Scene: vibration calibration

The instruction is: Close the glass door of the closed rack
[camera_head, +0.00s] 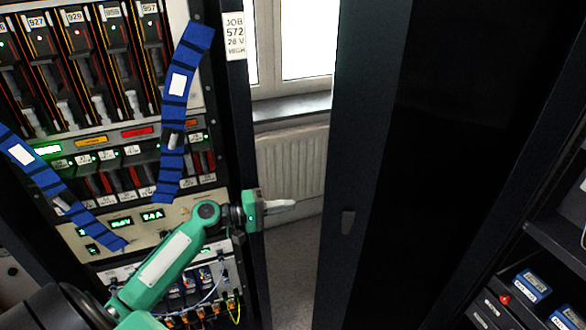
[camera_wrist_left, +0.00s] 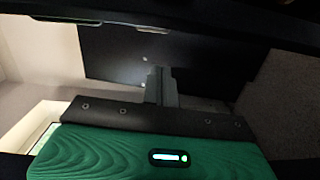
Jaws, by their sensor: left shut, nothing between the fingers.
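The glass door (camera_head: 455,150) stands open as a tall dark panel right of centre in the head view. Its near-black glass sits beside a broad dark frame with a small grey handle (camera_head: 348,221) low down. My left gripper (camera_head: 292,204) is shut and empty, pointing right, left of the handle with a visible gap in the picture. In the left wrist view its closed fingers (camera_wrist_left: 160,85) show against a dark surface that I cannot identify. The rack body behind the door is mostly hidden. My right gripper is not in view.
An instrument rack (camera_head: 120,150) with blue straps (camera_head: 185,80) and lit displays stands at left, close to my left arm. A radiator (camera_head: 290,160) and window (camera_head: 305,40) show through the gap. Shelves with blue-topped devices (camera_head: 532,285) are at lower right.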

